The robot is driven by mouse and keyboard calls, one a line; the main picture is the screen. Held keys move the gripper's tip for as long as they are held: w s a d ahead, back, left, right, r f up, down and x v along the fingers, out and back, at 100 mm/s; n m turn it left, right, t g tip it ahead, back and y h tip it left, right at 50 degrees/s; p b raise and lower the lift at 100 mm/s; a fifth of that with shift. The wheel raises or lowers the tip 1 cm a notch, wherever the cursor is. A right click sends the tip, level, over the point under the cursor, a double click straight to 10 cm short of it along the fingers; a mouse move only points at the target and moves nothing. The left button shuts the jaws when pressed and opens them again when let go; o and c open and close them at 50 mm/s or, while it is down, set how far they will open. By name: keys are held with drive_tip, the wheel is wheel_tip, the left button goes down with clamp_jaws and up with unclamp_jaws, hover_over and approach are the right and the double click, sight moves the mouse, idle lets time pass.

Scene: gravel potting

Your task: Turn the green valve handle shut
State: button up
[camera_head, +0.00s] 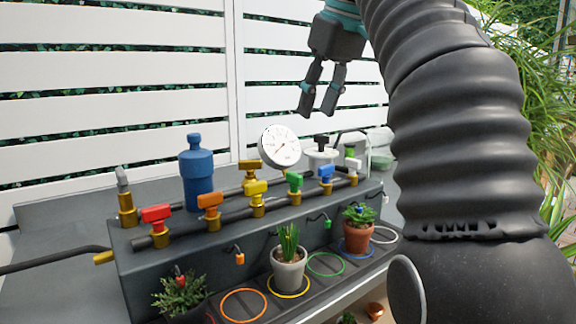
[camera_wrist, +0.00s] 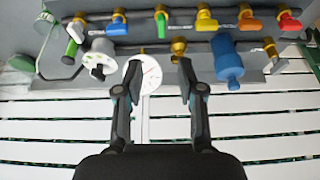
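The green valve handle (camera_head: 294,182) sits on the front pipe of the bench manifold, between a yellow handle (camera_head: 257,189) and a blue handle (camera_head: 326,173). In the wrist view the green handle (camera_wrist: 161,20) is at the top centre, looking narrow and turned across the pipe, while the neighbouring handles look wider along it. My gripper (camera_head: 318,112) is high above and behind the manifold, in front of the white fence, with its fingers pointing down. In the wrist view my gripper (camera_wrist: 160,80) has its fingers spread, with nothing held between them. It is well apart from the green handle.
A round white gauge (camera_head: 280,146) stands behind the green handle, near my gripper's line down. A blue cylinder (camera_head: 197,170) and red (camera_head: 156,213) and orange (camera_head: 209,203) handles are to the left. Potted plants (camera_head: 289,268) stand in front. Air around my gripper is clear.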

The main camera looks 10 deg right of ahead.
sight(294, 173)
drive_tip(key=b+x, duration=0.2)
drive_tip(key=x, duration=0.4)
drive_tip(key=b+x, duration=0.3)
drive_tip(key=x, duration=0.4)
drive_tip(key=shift+w+a+f, duration=0.2)
drive_tip(key=shift+w+a, duration=0.05)
drive_tip(key=shift+w, duration=0.05)
drive_tip(key=shift+c, duration=0.2)
clamp_jaws()
